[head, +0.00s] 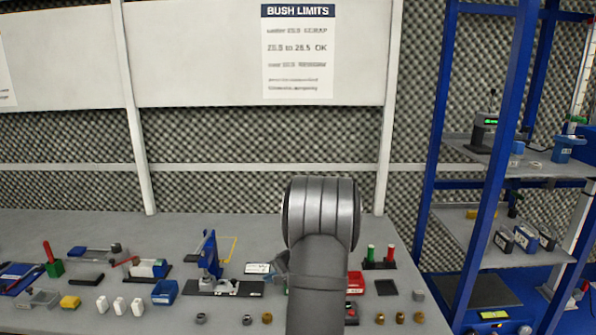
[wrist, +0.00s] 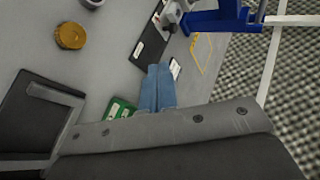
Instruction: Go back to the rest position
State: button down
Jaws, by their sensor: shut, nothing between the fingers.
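My gripper (wrist: 158,72) shows in the wrist view as two blue fingers lying together, with nothing between them. It hangs above the grey bench (wrist: 110,60), apart from the objects around it. In the head view my grey arm stands upright in the middle and hides part of the bench. Only a bit of the gripper (head: 281,264) shows there, at the arm's left side, and its fingertips cannot be made out.
A blue press (head: 208,255) on a dark base stands left of my arm. A red bin (head: 355,284) and a stand with red and green posts (head: 380,258) are to its right. Several small bushes (head: 400,318) line the front. A blue-framed shelf (head: 480,150) rises at right.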

jog(key=x, duration=0.9)
jog(key=shift+s, duration=0.1)
jog(key=w+a, duration=0.1)
jog(key=w+a+f, duration=0.1)
jog(key=a, duration=0.1)
jog(key=shift+a, duration=0.15)
jog(key=d, duration=0.5)
jog(key=shift+d+r, duration=0.1)
jog(key=shift+d, duration=0.15)
jog(key=d, duration=0.1)
jog(key=s+d, duration=0.1)
jog(key=d, duration=0.1)
jog(key=s+d+r, duration=0.1)
jog(key=shift+d, duration=0.25)
jog(key=v, duration=1)
jog(key=s+a+r+n+g+h, duration=0.2)
jog(key=s+a+r+n+h, duration=0.1)
jog(key=n, duration=0.7)
jog(key=s+a+r+n+g+h, duration=0.3)
jog(key=s+a+r+n, duration=0.1)
jog(key=n, duration=0.6)
jog(key=shift+a+r+n+h, duration=0.3)
jog(key=shift+a+r, duration=0.2)
jog(key=shift+a, duration=0.6)
